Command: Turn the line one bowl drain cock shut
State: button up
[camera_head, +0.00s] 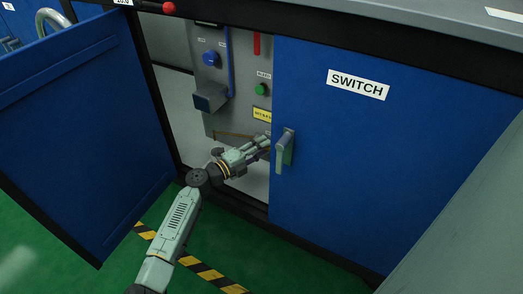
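I cannot make out a bowl or a drain cock in the head view. My gripper (262,148) is at the opening of a blue cabinet, low in front of the grey control panel (225,75) and just left of the handle on the closed door. Its fingertips are small and partly lost against the panel and the door edge, so I cannot tell whether they are open or hold anything.
The closed blue door (385,150) marked SWITCH has a grey lever handle (285,151). Another blue door (80,130) stands open at left. The panel carries a blue knob (211,59) and a green button (261,89). Yellow-black tape (205,271) marks the green floor.

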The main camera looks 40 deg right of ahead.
jog(key=shift+d, duration=0.1)
jog(key=shift+c, duration=0.5)
grip_shut()
dwell(0.4)
